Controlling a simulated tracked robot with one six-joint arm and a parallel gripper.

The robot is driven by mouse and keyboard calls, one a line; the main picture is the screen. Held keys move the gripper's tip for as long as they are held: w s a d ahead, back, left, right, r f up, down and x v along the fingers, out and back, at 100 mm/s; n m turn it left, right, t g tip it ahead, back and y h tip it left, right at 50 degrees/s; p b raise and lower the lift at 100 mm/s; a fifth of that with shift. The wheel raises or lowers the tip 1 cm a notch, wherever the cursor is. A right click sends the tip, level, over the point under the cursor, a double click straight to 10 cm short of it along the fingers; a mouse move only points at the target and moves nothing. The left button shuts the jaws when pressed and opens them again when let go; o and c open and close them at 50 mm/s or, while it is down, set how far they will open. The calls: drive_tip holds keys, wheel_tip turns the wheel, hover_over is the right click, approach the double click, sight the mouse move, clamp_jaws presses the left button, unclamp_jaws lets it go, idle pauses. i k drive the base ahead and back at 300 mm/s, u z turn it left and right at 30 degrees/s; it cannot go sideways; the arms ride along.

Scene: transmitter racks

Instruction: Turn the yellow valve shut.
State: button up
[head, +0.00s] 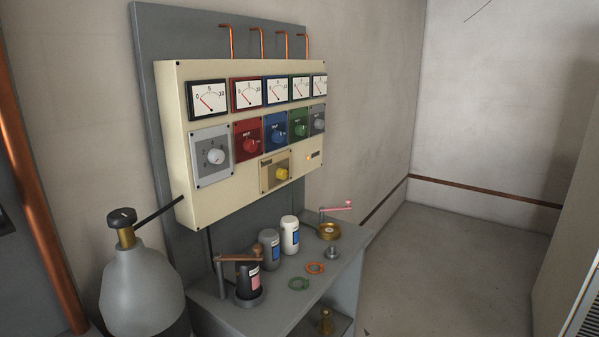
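A yellow knob (282,174) sits on a tan square plate (266,184) at the lower middle of a cream control panel (200,110). It is the only yellow control I see, and I cannot read its exact setting. My gripper is not in view.
Above the yellow knob are grey, red, blue and green knob plates and a row of dial meters (208,98). Below, a grey bench (270,316) holds bottles, rings and cranks (238,258). A grey gas cylinder (140,285) stands left. The floor (460,260) at right is clear.

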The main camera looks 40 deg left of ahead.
sight(282, 173)
drive_tip(key=i, duration=0.85)
drive_tip(key=u, duration=2.9)
drive_tip(key=i, duration=0.9)
